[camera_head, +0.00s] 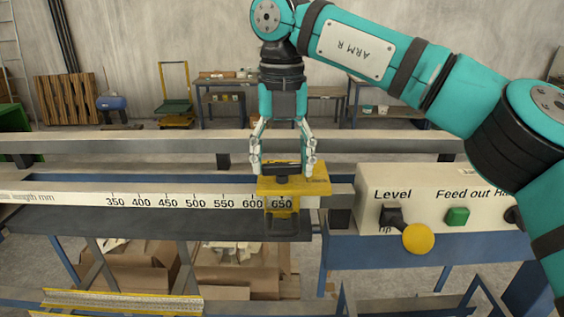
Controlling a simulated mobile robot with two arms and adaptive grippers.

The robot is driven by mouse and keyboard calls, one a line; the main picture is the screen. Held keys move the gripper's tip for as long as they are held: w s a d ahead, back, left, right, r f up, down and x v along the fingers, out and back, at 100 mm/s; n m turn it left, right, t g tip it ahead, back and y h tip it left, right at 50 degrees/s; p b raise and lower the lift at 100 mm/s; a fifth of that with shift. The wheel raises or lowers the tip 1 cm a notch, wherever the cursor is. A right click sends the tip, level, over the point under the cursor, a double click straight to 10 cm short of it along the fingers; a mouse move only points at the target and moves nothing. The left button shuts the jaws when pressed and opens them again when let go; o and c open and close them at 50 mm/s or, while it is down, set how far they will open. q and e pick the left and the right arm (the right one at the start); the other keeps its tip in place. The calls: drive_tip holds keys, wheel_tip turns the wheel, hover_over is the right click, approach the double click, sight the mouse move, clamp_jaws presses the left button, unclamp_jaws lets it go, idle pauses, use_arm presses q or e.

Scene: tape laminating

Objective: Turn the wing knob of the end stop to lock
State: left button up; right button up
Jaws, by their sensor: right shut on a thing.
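The yellow end stop (318,187) sits on the length rail (180,200), around the 650 mark at the rail's right end. The dark wing knob (283,169) is on top of the end stop. My right gripper (283,170) points straight down over the end stop, with its two fingers on either side of the knob. It is shut on the wing knob. The fingertips partly cover the knob's ends. My left gripper is not in view.
Right of the end stop is a control box (450,190) with a yellow ball lever (418,238) and a green button (457,216). Cardboard (140,268) lies beneath the rail. A long grey rail (110,143) runs behind.

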sight(281, 164)
drive_tip(key=shift+m, duration=0.6)
drive_tip(key=o, duration=1.2)
wheel_tip(281, 164, up, 9)
drive_tip(key=shift+f, duration=0.1)
drive_tip(key=shift+r, duration=1.6)
